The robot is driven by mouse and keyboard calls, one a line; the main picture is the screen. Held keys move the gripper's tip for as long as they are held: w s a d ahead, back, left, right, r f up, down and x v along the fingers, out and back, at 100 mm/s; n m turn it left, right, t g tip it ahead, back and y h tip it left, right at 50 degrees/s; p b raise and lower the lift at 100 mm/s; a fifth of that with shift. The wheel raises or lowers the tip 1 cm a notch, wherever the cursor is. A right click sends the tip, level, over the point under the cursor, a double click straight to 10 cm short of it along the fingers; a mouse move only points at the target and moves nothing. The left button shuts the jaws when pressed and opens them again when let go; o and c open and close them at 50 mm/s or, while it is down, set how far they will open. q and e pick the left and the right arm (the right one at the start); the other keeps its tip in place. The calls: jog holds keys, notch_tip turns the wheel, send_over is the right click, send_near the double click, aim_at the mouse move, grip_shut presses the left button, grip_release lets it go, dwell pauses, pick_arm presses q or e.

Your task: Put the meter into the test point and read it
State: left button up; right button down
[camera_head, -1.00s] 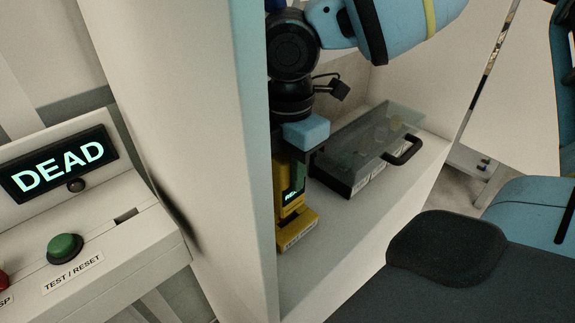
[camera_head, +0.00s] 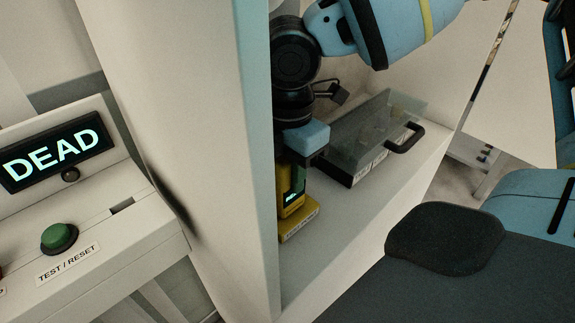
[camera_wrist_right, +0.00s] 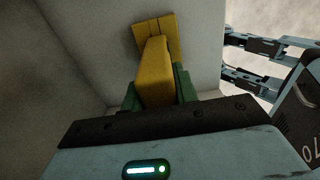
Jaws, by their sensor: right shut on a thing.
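The yellow meter (camera_head: 293,200) with a small lit dark screen stands upright inside the open cabinet, at a yellow base (camera_head: 299,225) on the shelf. In the right wrist view the meter (camera_wrist_right: 154,72) lies between green finger pads. My right gripper (camera_head: 300,165) reaches down from above and is shut on the meter, partly hidden by the cabinet's side wall. The panel's display (camera_head: 57,158) reads DEAD. A small dark slot (camera_head: 122,205) shows in the panel, right of the green button. My left gripper is out of view.
The green TEST/RESET button (camera_head: 59,238) is on the panel at left. The cabinet's tall side wall (camera_head: 205,150) stands between panel and meter. A clear-lidded case (camera_head: 365,140) with a black handle lies behind the meter. The shelf front (camera_head: 350,230) is clear.

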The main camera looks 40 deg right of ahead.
jog(key=c, duration=1)
grip_release()
notch_tip(320, 180, up, 6)
jog(key=shift+r+p, duration=0.15)
jog(key=shift+p, duration=0.25)
jog(key=shift+r, duration=0.65)
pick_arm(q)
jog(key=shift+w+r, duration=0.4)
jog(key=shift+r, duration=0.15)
pick_arm(e)
jog(key=shift+r, duration=0.1)
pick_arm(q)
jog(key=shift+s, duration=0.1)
